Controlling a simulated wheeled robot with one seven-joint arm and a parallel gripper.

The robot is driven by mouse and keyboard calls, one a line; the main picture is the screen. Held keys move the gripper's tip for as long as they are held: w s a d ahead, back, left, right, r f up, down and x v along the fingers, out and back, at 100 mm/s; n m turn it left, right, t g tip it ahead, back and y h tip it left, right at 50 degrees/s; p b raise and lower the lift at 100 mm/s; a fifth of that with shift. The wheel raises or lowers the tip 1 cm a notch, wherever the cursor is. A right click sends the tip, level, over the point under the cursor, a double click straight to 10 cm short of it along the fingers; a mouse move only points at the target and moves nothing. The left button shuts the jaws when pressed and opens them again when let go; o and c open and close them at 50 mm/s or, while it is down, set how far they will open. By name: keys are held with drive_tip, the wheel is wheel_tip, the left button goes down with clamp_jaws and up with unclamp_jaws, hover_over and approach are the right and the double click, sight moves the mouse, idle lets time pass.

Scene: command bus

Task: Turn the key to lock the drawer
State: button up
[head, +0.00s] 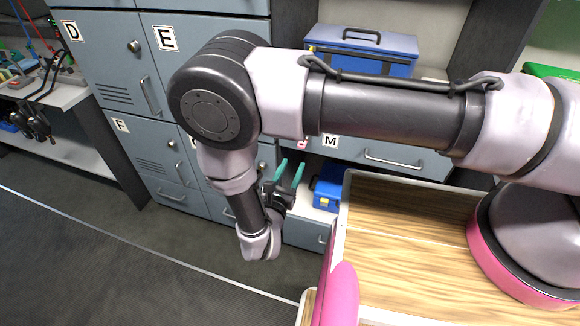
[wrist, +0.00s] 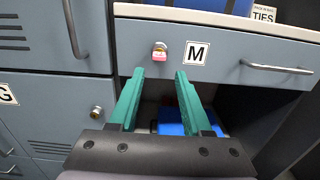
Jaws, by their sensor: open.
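The drawer marked M (wrist: 225,62) is grey-blue and looks closed. It also shows in the head view (head: 350,148), partly behind my arm. A small key with a pink part (wrist: 160,53) sits at the lock on the drawer's front, left of the M label. In the head view only a bit of pink shows there. My gripper (wrist: 160,73) is open and empty. Its two green fingers point at the drawer front, their tips a little below the key and on either side of it. In the head view my gripper (head: 291,163) is in front of the cabinets. I cannot tell the exact gap to the key.
A blue box (head: 326,190) stands in the open space under the drawer. A blue toolbox (head: 368,45) stands on the counter above. Locker doors with handles and round locks are at the left. A wood-topped surface (head: 400,245) is at the lower right. The floor at left is clear.

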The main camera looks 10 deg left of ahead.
sight(301, 147)
drive_tip(key=w, duration=0.8)
drive_tip(key=shift+w+d, duration=0.3)
drive_tip(key=shift+w, duration=0.1)
drive_tip(key=shift+c, duration=0.3)
